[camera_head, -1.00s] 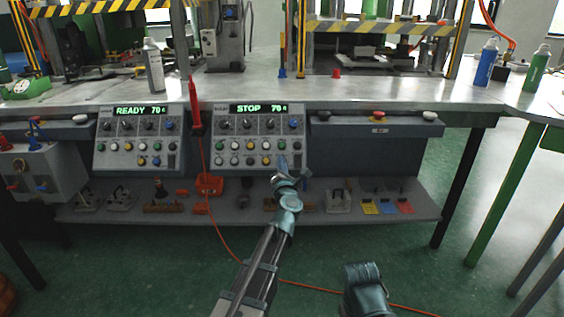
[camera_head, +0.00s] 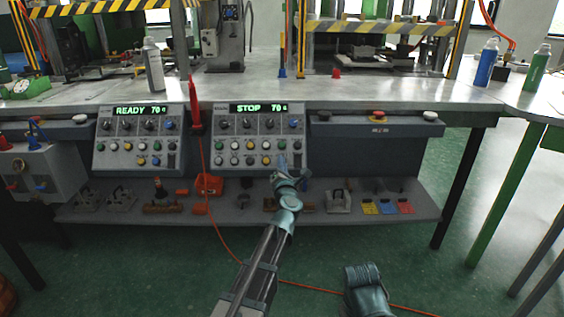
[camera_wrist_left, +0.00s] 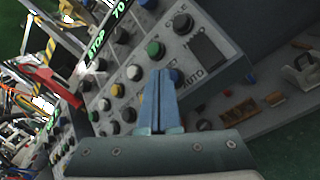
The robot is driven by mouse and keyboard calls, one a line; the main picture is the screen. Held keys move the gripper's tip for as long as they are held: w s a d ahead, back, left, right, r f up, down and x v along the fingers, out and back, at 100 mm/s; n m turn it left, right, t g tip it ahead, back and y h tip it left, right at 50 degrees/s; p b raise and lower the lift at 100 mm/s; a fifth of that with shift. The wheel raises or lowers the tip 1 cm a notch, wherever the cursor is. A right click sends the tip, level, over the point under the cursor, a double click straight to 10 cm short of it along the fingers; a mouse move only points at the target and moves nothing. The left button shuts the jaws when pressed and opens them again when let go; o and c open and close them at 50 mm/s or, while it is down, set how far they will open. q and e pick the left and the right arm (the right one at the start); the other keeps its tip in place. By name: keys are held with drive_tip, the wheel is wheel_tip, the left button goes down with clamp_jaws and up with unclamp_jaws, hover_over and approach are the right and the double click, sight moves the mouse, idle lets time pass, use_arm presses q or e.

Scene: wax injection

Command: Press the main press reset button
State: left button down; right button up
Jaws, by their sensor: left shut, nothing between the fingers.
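The right control panel (camera_head: 253,135) has a green display reading STOP 70, a row of dark knobs, a blue knob and coloured buttons. My left gripper (camera_head: 282,160) is shut and empty in front of its lower right buttons. In the left wrist view the closed blue fingers (camera_wrist_left: 163,78) point at the panel face (camera_wrist_left: 150,40). A blue button (camera_wrist_left: 177,76) shows just beside and partly behind the fingertips, close to the AUTO lettering. I cannot tell whether they touch. The reset button's label is not legible. My right gripper's fingers are not visible; only part of that arm shows.
A second panel (camera_head: 140,135) reading READY 70 is to the left. A red tool (camera_head: 194,105) hangs between the panels, with an orange cable below. A grey box with a red button (camera_head: 379,115) is to the right. A lower shelf (camera_head: 240,209) holds tools.

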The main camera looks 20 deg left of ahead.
use_arm(q)
drive_tip(key=shift+w+a+f+b, duration=0.1)
drive_tip(key=shift+w+f+b, duration=0.2)
idle(0.4)
drive_tip(key=shift+s+r, duration=0.1)
drive_tip(key=shift+r, duration=0.05)
idle(0.3)
drive_tip(key=shift+s+r+p, duration=0.4)
drive_tip(key=shift+s+p, duration=0.15)
drive_tip(key=shift+p, duration=0.05)
drive_tip(key=s+r+p, duration=0.1)
drive_tip(key=s, duration=0.1)
drive_tip(key=s+d+r+p, duration=0.1)
drive_tip(key=r+p, duration=0.1)
drive_tip(key=shift+s+d+r, duration=0.1)
drive_tip(key=shift+s+d, duration=0.1)
drive_tip(key=shift+s, duration=0.15)
idle(0.4)
drive_tip(key=shift+d, duration=0.1)
